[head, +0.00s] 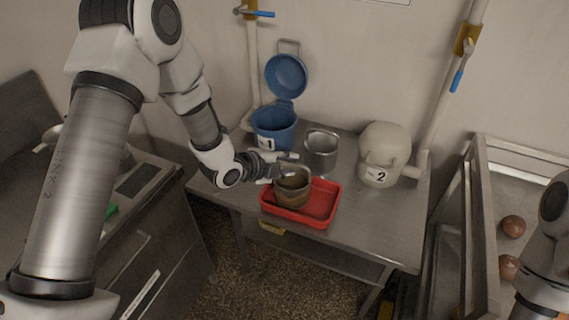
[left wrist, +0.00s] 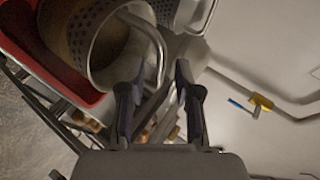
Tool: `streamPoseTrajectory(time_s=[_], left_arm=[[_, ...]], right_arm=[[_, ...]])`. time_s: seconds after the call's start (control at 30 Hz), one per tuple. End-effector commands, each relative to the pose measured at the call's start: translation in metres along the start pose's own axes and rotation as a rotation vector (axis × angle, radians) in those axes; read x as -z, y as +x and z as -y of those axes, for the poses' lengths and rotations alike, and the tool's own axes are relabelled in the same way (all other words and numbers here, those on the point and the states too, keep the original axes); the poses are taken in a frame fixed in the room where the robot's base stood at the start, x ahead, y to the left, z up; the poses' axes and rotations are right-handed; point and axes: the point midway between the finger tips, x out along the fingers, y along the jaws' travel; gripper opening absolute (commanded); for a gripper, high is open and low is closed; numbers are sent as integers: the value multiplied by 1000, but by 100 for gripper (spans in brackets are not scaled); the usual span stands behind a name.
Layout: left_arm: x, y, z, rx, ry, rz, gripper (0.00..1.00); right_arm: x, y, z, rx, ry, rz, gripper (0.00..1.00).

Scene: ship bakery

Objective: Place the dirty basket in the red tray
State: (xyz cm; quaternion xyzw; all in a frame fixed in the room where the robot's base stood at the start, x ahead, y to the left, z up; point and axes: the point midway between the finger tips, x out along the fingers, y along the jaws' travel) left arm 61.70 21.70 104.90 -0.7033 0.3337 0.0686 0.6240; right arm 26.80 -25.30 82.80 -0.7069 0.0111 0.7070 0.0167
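The dirty basket (head: 292,190), brownish and round, appears to stand upright in the left part of the red tray (head: 323,203) on the metal table. My left gripper (head: 284,168) is at the basket's upper rim. In the left wrist view, the perforated dirty basket (left wrist: 84,35) is within the red tray (left wrist: 52,72). The left gripper's fingers (left wrist: 158,70) are apart there, with the basket's curved metal handle (left wrist: 158,45) near and partly between them. I see no closed grip. My right gripper is out of view; only part of the right arm shows.
A clean metal basket (head: 321,153) stands just behind the tray. The blue bin 1 (head: 274,130) has its lid raised; the white bin 2 (head: 384,153) is closed. Wall pipes rise behind. A metal rack (head: 487,220) is at the right. The table's front right is clear.

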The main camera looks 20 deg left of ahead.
Motion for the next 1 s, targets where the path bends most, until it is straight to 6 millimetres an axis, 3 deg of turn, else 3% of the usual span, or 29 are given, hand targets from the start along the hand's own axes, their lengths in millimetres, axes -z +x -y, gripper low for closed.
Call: streamPoseTrajectory(time_s=[0.17,0.5,0.63,0.8,0.9,0.97,1.0], left_arm=[[-1,-19,0,3,-4,2,33],[-1,-102,2,6,-8,1,33],[0,-116,1,4,-3,0,33],[0,-120,-1,-4,-5,-1,33],[-1,-113,-22,-59,-97,16,33],[-2,-104,-54,-137,-239,51,33],[-2,-99,-84,-204,-371,93,33]], right_arm=[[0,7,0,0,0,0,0],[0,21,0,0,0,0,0],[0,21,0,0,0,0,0],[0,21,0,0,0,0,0],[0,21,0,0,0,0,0],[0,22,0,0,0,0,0],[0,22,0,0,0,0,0]])
